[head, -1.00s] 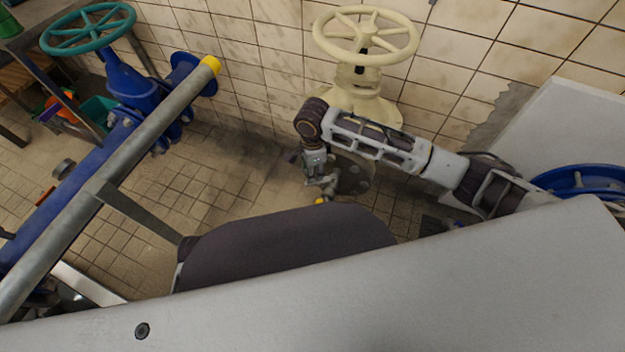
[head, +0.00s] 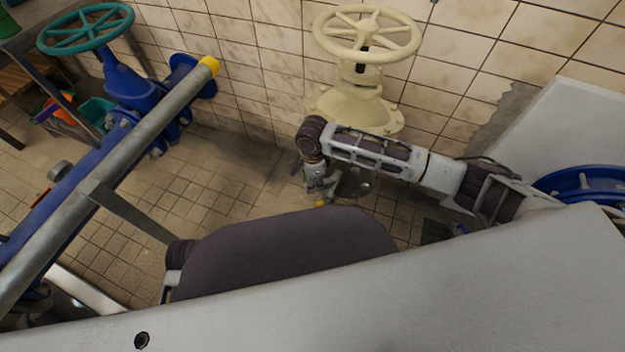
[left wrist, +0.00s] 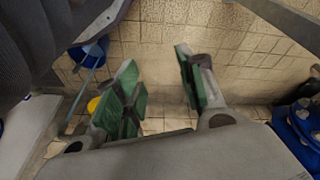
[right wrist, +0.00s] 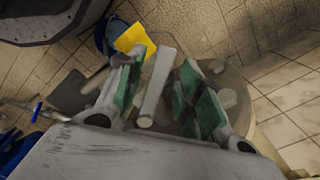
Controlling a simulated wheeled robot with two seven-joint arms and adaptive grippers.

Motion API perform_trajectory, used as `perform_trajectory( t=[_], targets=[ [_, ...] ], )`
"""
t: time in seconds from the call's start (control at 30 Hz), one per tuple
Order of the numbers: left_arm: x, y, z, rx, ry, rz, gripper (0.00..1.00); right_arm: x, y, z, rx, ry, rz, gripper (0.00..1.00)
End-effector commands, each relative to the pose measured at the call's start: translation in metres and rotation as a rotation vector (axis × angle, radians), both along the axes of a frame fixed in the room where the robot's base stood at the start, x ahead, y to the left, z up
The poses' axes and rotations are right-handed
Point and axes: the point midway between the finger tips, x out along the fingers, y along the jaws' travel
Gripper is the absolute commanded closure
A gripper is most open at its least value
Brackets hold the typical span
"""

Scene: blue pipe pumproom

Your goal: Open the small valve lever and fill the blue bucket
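In the right wrist view a grey bar (right wrist: 157,88), which looks like the small valve lever, lies between the green-padded fingers of my right gripper (right wrist: 160,75). The fingers are apart with gaps beside the bar. A yellow piece (right wrist: 136,38) is just beyond the left finger. In the head view my right gripper (head: 318,185) hangs low before the cream valve, with a yellow bit under it. My left gripper (left wrist: 155,62) is open and empty; the head view does not show it. A blue round thing (left wrist: 90,52), possibly the blue bucket, is at left in the left wrist view.
The cream handwheel valve (head: 366,35) stands against the tiled wall. A blue pipe with a teal handwheel (head: 86,28) and a grey rail with a yellow end (head: 150,130) run along the left. A blue handwheel (head: 585,182) is at right. Tiled floor between is clear.

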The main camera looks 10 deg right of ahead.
Motion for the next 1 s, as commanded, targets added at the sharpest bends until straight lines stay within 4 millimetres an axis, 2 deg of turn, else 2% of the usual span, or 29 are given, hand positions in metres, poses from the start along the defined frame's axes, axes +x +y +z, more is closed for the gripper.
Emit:
perform_trajectory(
  t=[0.03, 0.23, 0.77, 1.0],
  targets=[
    [-0.0002, 0.0000, -0.0005, 0.000, 0.001, 0.000, 0.61, 0.0000, 0.0000, 0.0001, 0.000, 0.000, 0.000, 0.74],
    [0.0008, 0.0000, -0.0004, 0.001, -0.001, -0.001, 0.61, -0.0001, 0.0001, 0.0001, 0.000, 0.000, 0.000, 0.99],
    [0.0086, 0.0005, 0.0038, 0.002, -0.015, 0.000, 0.61, -0.0001, 0.0003, 0.0004, 0.001, 0.000, -0.001, 1.00],
    [0.0031, 0.0021, -0.0051, 0.009, 0.007, 0.000, 0.61, 0.0001, 0.0008, 0.0011, 0.002, 0.001, -0.006, 1.00]
  ],
)
